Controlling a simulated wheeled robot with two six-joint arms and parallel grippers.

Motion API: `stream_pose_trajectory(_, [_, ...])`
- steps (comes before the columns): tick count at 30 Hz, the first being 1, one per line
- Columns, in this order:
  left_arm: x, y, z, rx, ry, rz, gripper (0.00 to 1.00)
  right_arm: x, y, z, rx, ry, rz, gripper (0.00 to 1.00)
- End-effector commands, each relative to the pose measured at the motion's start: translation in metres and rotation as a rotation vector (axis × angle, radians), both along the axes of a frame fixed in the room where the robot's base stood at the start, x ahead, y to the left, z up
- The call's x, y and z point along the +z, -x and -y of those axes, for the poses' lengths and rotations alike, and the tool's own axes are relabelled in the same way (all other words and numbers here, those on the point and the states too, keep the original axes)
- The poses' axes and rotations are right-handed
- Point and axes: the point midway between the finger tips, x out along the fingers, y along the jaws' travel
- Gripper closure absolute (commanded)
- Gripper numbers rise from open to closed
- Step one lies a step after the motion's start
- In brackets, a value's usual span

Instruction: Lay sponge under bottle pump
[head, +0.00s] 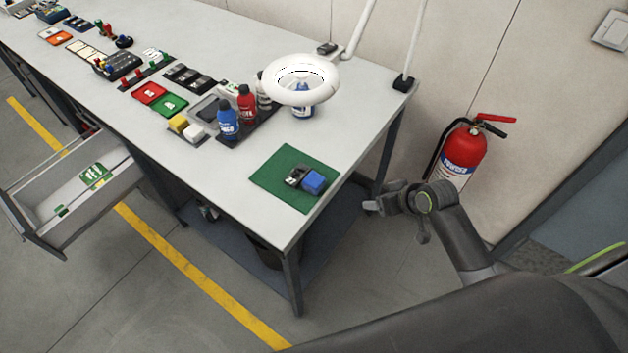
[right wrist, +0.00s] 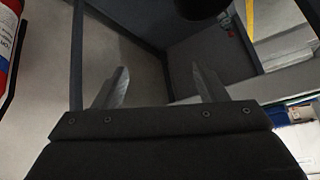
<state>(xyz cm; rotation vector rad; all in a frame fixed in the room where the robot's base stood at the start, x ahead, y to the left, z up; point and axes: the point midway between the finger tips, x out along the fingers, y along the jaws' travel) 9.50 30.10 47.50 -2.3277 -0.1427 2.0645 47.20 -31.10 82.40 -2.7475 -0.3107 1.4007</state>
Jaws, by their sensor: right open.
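A blue bottle (head: 228,124) and a red bottle (head: 246,104) stand on a dark tray (head: 262,128). Another bottle (head: 302,111) stands under the white ring lamp, its top hidden; I cannot tell which has a pump. My right gripper (head: 371,206) is off the table's right end, apart from everything. It is open and empty, as its spread fingers in the right wrist view (right wrist: 160,86) show. My left gripper is out of view.
A green mat (head: 281,165) with a blue block (head: 313,182) and a small dark item lies near the table's right corner. The white ring lamp (head: 292,96) overhangs the back. A red fire extinguisher (head: 464,150) is by the wall. An open drawer (head: 72,206) juts out left.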

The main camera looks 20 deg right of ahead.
Motion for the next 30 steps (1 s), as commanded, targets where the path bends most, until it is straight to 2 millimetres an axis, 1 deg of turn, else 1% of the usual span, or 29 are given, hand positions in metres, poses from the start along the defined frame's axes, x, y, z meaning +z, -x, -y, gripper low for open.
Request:
stream_pose_trajectory(1, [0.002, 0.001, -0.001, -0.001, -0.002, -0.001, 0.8, 0.036, -0.006, -0.011, 0.057, -0.003, 0.041, 0.35])
stream_pose_trajectory(2, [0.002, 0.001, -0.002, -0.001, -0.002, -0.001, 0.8, 0.054, -0.007, -0.018, 0.092, -0.006, 0.057, 0.35])
stream_pose_trajectory(3, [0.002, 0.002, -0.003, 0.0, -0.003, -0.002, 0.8, 0.077, -0.005, -0.027, 0.14, -0.007, 0.077, 0.35])
stream_pose_trajectory(6, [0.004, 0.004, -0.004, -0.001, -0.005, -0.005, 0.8, 0.127, 0.004, -0.05, 0.257, 0.002, 0.123, 0.35])
stream_pose_trajectory(9, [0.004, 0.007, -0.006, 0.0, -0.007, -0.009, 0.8, 0.163, 0.018, -0.067, 0.359, 0.019, 0.154, 0.35])
stream_pose_trajectory(12, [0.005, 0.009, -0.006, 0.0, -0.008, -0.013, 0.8, 0.185, 0.032, -0.078, 0.433, 0.039, 0.173, 0.35])
stream_pose_trajectory(15, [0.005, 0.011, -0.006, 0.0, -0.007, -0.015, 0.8, 0.197, 0.041, -0.085, 0.477, 0.052, 0.185, 0.35])
stream_pose_trajectory(19, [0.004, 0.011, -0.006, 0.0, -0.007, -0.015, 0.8, 0.197, 0.042, -0.09, 0.494, 0.056, 0.188, 0.35])
stream_pose_trajectory(23, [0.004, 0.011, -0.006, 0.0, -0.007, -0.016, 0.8, 0.187, 0.034, -0.097, 0.493, 0.051, 0.188, 0.35])
stream_pose_trajectory(30, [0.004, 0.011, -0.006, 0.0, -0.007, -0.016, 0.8, 0.163, 0.015, -0.112, 0.492, 0.05, 0.187, 0.35])
